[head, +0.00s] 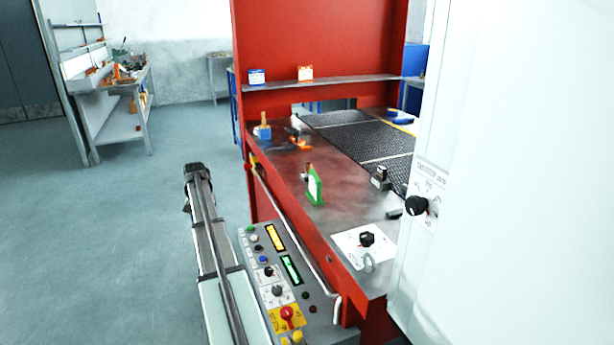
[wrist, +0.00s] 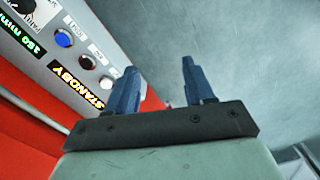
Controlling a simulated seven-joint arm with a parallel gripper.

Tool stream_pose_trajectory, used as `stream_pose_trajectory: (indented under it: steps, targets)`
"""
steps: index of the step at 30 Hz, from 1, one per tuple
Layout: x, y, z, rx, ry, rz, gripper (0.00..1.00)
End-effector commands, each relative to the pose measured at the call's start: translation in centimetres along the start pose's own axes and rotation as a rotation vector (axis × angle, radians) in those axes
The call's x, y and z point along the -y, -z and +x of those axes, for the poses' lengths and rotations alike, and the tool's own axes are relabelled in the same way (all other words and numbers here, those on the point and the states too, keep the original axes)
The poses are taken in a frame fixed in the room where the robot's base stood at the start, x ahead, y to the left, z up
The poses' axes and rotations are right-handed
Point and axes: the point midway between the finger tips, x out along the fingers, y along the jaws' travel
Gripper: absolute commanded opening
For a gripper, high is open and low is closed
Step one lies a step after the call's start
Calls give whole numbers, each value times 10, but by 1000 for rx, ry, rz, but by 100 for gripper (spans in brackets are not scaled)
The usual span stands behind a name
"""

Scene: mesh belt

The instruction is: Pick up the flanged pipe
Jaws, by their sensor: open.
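My gripper (wrist: 160,68) shows in the wrist view with two blue fingers spread apart and nothing between them. It is beside the control panel, with grey floor past the fingertips. I cannot make out the gripper in the head view. No flanged pipe can be named for sure. A small grey rounded piece (head: 370,261) at the near right corner of the red machine's table in the head view may be it, but it is too small to tell. It is apart from the gripper and does not show in the wrist view.
The dark mesh belt (head: 363,135) lies behind. A white housing fills the right.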

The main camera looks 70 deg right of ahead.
Motion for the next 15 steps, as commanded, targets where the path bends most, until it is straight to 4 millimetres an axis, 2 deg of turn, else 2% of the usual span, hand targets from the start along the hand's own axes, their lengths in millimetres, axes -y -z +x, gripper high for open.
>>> stream_pose_trajectory:
  steps: [1,6,11,15]
  targets:
    - [-21,27,-16,-3,1,48,53]
    - [-99,84,-67,-2,0,196,53]
    - [-180,128,-119,-2,0,338,53]
    - [-254,157,-166,-1,0,458,53]
